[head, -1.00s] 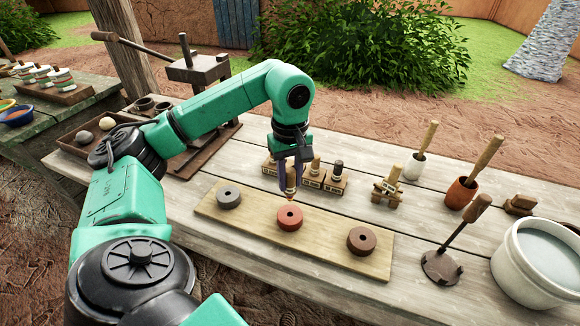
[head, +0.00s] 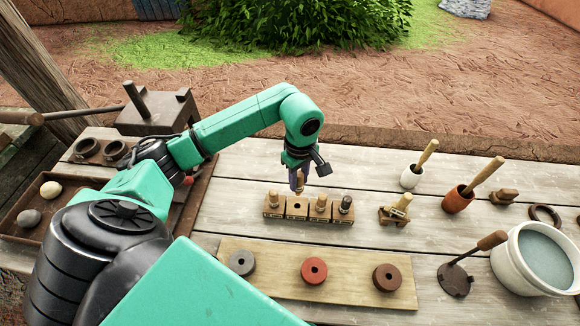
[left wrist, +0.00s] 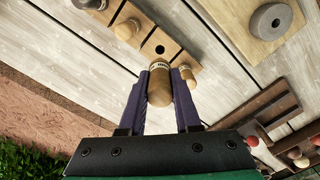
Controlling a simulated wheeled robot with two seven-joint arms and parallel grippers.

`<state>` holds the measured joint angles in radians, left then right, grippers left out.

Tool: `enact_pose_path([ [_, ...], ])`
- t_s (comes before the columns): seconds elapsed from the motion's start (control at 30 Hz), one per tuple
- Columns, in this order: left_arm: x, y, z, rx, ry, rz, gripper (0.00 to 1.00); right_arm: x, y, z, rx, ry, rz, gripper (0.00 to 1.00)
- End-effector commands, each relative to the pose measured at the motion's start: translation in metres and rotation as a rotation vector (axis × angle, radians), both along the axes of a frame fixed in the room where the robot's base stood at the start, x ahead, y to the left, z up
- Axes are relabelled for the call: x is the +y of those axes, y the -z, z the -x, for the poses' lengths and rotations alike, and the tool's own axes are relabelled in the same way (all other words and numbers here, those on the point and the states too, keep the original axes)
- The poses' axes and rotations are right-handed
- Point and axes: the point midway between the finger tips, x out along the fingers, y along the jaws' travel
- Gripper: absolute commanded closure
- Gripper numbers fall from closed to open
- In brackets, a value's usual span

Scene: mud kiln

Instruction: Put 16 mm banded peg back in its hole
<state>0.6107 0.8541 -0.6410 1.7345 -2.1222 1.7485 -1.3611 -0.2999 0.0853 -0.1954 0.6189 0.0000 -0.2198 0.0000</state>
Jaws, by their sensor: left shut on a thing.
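My left gripper (head: 299,178) is shut on a wooden banded peg (head: 300,186), held upright over the peg rack. In the left wrist view the peg (left wrist: 160,84) sits between the two purple fingers (left wrist: 160,92), with a pale marked band near its far end. The rack (head: 297,215) is a row of wooden blocks. Its second block from the left has an empty dark hole, which shows in the left wrist view (left wrist: 160,49) just beyond the peg. The other blocks hold pegs, one of them dark-topped (head: 346,203). Whether the peg's tip touches the rack cannot be told. My right gripper is not in view.
A pale board (head: 340,291) with grey (head: 242,262), red (head: 314,270) and brown (head: 387,278) rings lies in front of the rack. A small wooden stand (head: 396,210), mortar-like pots (head: 458,199) and a white bucket (head: 538,258) stand to the right.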

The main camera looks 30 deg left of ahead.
Motion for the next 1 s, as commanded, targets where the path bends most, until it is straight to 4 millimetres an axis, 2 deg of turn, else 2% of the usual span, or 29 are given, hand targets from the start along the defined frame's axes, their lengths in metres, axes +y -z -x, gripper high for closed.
enact_pose_path([
  [0.17,0.000,0.011,0.000,0.000,-0.001,0.000,1.00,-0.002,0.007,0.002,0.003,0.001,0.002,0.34],
  [0.5,0.000,0.052,0.000,0.000,-0.001,0.001,1.00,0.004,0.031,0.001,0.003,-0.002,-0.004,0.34],
  [0.6,0.000,0.063,0.000,0.000,0.000,-0.001,1.00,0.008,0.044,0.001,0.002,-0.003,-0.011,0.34],
  [1.0,0.000,0.064,0.000,0.000,-0.001,0.000,1.00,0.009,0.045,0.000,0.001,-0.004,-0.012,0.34],
])
